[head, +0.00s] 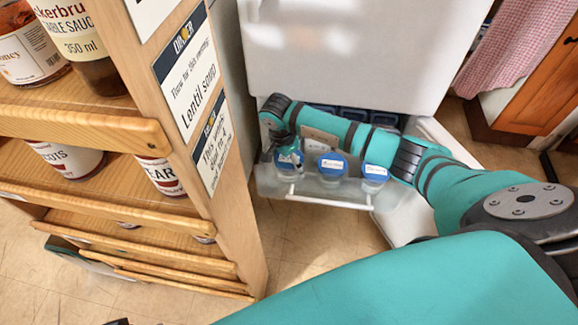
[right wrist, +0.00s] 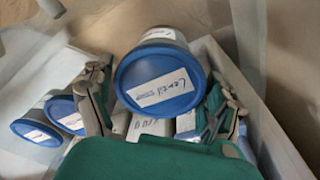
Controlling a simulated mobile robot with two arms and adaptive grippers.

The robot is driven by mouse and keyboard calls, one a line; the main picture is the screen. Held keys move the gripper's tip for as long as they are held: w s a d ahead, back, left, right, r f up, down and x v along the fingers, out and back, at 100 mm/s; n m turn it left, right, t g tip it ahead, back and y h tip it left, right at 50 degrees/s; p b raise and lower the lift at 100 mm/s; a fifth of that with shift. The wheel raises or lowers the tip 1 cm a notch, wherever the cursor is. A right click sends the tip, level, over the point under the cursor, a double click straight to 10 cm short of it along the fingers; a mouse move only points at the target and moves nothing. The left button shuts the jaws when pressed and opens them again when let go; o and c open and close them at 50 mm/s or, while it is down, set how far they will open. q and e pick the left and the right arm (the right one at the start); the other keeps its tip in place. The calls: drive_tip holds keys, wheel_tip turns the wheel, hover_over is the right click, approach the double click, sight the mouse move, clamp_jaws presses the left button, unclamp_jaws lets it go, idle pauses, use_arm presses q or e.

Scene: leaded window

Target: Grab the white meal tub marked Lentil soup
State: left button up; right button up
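The white meal tub marked Lentil soup (right wrist: 160,82) has a blue lid with a handwritten label and shows large in the right wrist view. My right gripper (right wrist: 160,108) has one finger on each side of this tub; whether the fingers press on it I cannot tell. In the head view my right gripper (head: 288,146) reaches down into the open freezer drawer, over a blue-lidded tub at its left end. Two more blue-lidded tubs (head: 331,165) (head: 374,173) stand to the right of it. My left gripper is not in view.
The clear drawer (head: 328,199) juts out below a white door (head: 345,50). A wooden shelf (head: 80,125) with jars stands close on the left, bearing a note card (head: 188,75) that reads Lentil soup. Floor (head: 310,250) is bare between shelf and drawer.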

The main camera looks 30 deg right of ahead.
drive_tip(key=c, duration=1.1)
